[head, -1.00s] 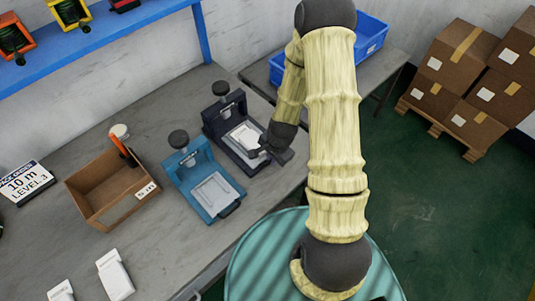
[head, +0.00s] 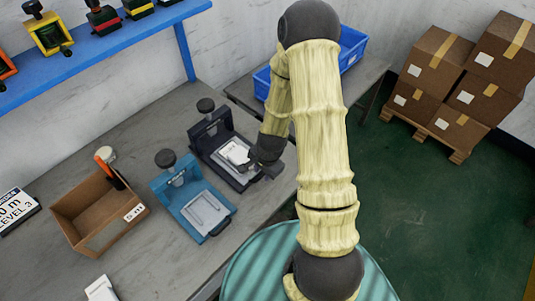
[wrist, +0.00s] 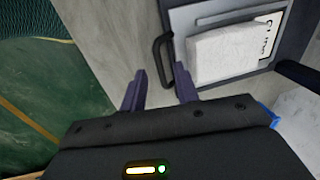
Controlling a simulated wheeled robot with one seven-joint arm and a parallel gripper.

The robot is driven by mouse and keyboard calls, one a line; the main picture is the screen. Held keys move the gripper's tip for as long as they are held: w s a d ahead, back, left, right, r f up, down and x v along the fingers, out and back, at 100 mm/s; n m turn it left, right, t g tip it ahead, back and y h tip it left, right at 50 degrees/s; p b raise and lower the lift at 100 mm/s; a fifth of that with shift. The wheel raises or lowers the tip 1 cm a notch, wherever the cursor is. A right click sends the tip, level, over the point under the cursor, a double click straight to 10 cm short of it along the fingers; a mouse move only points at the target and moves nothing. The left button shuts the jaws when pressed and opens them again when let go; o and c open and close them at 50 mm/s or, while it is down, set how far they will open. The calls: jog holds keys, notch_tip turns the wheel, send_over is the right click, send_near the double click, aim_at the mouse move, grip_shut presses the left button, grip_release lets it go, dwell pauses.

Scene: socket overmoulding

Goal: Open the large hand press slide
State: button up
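Two hand presses stand on the grey bench in the head view, a dark navy one (head: 209,132) and a teal one (head: 166,196). My gripper (head: 268,168) is at the front right of the navy press, low near its slide. In the wrist view, a grey slide plate with a white block (wrist: 225,52) on it shows at upper right. Its dark bar handle (wrist: 159,50) stands at the plate's near edge. My gripper (wrist: 160,90) is open, its two fingers apart just below the handle. The handle's lower end is close to the right finger; contact cannot be told.
A cardboard box (head: 80,212) stands left of the teal press. A pale part (head: 102,289) lies at the bench front. A blue shelf (head: 105,45) runs above. A blue bin (head: 352,45) and stacked cartons (head: 432,55) stand behind. Green floor is free at right.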

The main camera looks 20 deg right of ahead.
notch_tip(320, 180, up, 16)
jog(key=s+d, duration=0.1)
jog(key=s, duration=0.1)
jog(key=shift+s+d+p, duration=0.15)
jog(key=shift+s+p, duration=0.05)
jog(key=shift+p, duration=0.15)
dwell(0.5)
jog(key=s+a+r+n+h, duration=0.1)
jog(key=s+a+r+n, duration=0.2)
jog(key=n, duration=0.9)
jog(key=s+r, duration=0.3)
jog(key=shift+a+r+n+t, duration=0.15)
jog(key=shift+r+n+t, duration=0.15)
jog(key=shift+r+t, duration=0.1)
